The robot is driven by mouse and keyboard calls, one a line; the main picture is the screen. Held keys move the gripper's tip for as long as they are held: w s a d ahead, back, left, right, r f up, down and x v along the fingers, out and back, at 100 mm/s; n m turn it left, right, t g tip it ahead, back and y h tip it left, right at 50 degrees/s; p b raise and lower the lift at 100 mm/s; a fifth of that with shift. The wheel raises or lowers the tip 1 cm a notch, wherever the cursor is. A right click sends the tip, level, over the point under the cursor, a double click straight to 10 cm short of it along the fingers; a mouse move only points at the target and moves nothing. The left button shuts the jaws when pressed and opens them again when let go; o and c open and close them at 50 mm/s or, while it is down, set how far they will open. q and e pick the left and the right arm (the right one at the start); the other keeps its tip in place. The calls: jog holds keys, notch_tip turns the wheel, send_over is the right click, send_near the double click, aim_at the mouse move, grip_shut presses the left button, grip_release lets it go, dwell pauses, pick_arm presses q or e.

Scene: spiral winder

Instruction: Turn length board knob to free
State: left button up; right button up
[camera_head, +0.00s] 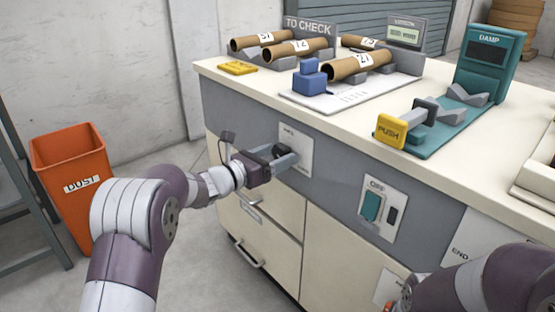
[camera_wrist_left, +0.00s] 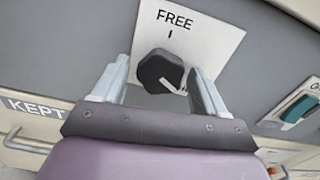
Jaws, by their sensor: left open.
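The length board knob (camera_wrist_left: 160,72) is a dark, many-sided knob on a white plate (camera_wrist_left: 205,35) on the cabinet front. The plate bears the word FREE above a short tick mark. The knob's white pointer line points to the lower right, away from the FREE tick. My left gripper (camera_wrist_left: 160,85) is open, with one finger on each side of the knob; whether they touch it I cannot tell. In the head view my left gripper (camera_head: 281,157) is at the plate (camera_head: 299,146) and largely hides the knob. My right arm shows at lower right, its fingers out of view.
Drawer handles (camera_head: 249,255) stick out below. An orange DUST bin (camera_head: 72,168) stands at the left. Cardboard tubes (camera_head: 343,66) and a teal DAMP device (camera_head: 489,62) are on the countertop.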

pick_arm(q)
jog(key=shift+w+d, duration=0.2)
jog(key=shift+d, duration=0.05)
jog(key=c, duration=1.1)
jog(key=shift+o, duration=0.2)
